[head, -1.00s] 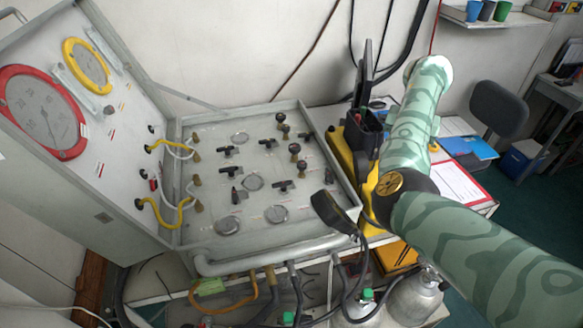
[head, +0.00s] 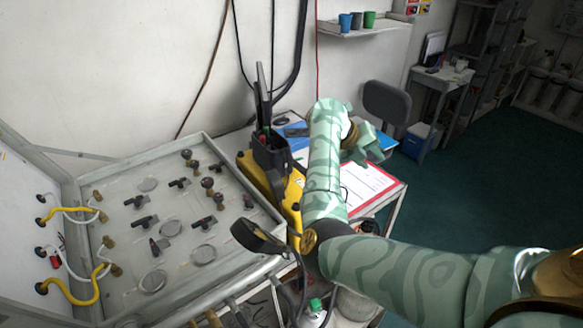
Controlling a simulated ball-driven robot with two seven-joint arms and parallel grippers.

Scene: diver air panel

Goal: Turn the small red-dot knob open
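The diver air panel (head: 180,225) lies open at the left, with several black lever handles and small round knobs on its grey face. Dark round knobs sit at its upper side, such as one knob (head: 207,183) near the middle right. The red dot is too small to make out, so I cannot tell which knob carries it. My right gripper (head: 372,142) is at the end of my green arm, well to the right of the panel, over the side table. It touches no knob; its fingers are too unclear to tell open from shut. My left gripper is out of view.
A yellow and black device (head: 272,180) stands between the panel and my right arm. A red-edged clipboard (head: 365,187) lies on the side table. A chair (head: 386,104) and a shelf with cups (head: 358,22) are behind. Open floor lies at the right.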

